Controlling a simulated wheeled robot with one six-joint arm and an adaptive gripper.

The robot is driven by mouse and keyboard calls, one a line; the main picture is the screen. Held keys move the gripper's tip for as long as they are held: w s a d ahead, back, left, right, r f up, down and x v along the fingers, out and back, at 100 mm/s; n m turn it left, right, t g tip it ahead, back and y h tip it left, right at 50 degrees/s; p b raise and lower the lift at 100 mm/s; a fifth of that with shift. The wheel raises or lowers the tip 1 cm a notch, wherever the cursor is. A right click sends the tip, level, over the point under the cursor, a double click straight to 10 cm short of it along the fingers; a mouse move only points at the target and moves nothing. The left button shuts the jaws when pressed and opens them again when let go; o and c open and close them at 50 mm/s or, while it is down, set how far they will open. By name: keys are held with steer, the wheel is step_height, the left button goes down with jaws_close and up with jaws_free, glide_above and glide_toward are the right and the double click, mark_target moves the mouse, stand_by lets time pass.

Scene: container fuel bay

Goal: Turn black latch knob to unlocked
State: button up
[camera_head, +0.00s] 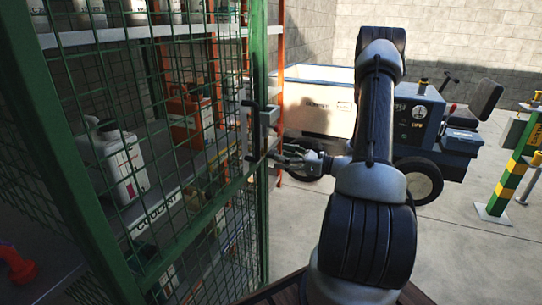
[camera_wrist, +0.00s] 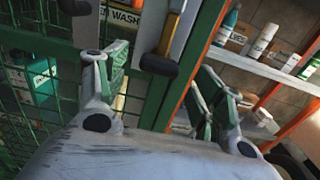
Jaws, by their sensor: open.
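A black knob (camera_wrist: 158,65) on an orange-yellow stem shows in the wrist view, in front of a grey plate (camera_wrist: 185,35) on the green mesh cage door. In the head view, the grey latch hardware (camera_head: 268,116) sits on the door's green edge post. My gripper (camera_head: 283,157) is open and empty, just below and right of that hardware. In the wrist view its two fingers (camera_wrist: 163,72) stand apart on either side of the knob in the picture. No contact shows, and I cannot tell the depth gap. A second dark rounded end (camera_wrist: 74,7) shows at the top left.
Behind the mesh (camera_head: 200,125), shelves hold a white jug (camera_head: 122,160), an orange can (camera_head: 187,112) and several bottles. A dark cart (camera_head: 420,130) stands behind my arm. A yellow-green post (camera_head: 512,165) stands at right. The floor between is clear.

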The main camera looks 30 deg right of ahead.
mark_target(273, 152)
steer(key=shift+x, duration=2.3)
steer(key=c, duration=1)
